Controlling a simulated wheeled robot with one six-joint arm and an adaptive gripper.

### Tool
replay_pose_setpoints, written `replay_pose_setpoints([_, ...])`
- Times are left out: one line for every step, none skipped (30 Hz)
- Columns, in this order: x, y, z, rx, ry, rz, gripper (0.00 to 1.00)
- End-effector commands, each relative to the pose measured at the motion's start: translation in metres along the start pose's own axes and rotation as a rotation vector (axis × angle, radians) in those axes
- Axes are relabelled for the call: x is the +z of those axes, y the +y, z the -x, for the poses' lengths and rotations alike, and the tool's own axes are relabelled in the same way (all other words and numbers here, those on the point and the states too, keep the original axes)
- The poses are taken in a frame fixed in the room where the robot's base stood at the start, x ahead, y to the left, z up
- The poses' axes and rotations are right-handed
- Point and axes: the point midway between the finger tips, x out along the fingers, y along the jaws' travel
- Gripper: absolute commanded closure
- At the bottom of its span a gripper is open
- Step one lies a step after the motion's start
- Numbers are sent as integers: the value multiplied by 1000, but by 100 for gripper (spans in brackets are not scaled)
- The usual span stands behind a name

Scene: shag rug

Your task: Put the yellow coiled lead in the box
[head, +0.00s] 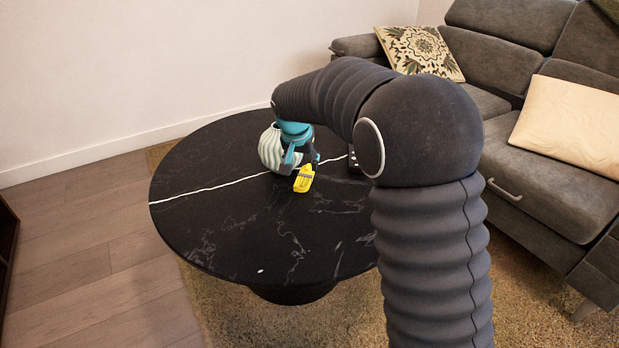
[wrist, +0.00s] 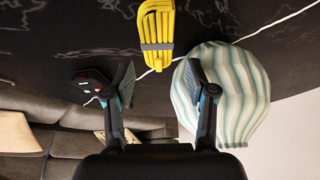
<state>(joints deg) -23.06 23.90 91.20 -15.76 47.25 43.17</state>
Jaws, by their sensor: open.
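The yellow coiled lead (head: 304,178) lies on the black round table, bundled with a grey band around it. In the wrist view the lead (wrist: 159,28) is at the top centre, beyond the fingertips and roughly in line with the gap between them. My gripper (head: 303,161) is low over the table, close to the lead. In the wrist view the gripper (wrist: 161,72) is open with nothing between its fingers. I cannot make out a box in either view.
A pale green and white striped vase (head: 270,148) stands close beside my gripper; in the wrist view the vase (wrist: 240,90) is partly behind one finger. A small black device (wrist: 90,86) is on the other side. The table's (head: 225,235) near part is clear. A grey sofa (head: 540,195) stands right.

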Motion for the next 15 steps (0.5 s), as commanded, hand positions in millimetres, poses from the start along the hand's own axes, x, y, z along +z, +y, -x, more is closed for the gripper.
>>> replay_pose_setpoints([0,0,-2,0,0,0,44])
replay_pose_setpoints([0,0,-3,0,0,0,44])
replay_pose_setpoints([0,1,-6,0,0,-1,44])
replay_pose_setpoints([0,1,-8,0,0,-1,44])
replay_pose_setpoints([1,1,-11,1,0,-1,44])
replay_pose_setpoints([1,2,-16,1,-1,-1,44])
replay_pose_setpoints([2,2,-20,2,-2,-1,44])
replay_pose_setpoints([2,3,-25,2,-2,-1,44])
replay_pose_setpoints([3,3,-31,1,-1,-1,44])
replay_pose_setpoints([3,3,-35,1,-1,-1,44])
replay_pose_setpoints([3,3,-39,1,-1,-1,44])
replay_pose_setpoints([3,3,-44,2,-2,-1,44])
replay_pose_setpoints([3,3,-48,1,-1,-1,44])
replay_pose_setpoints([3,3,-50,0,-1,-1,44])
replay_pose_setpoints([2,3,-52,0,0,-1,44])
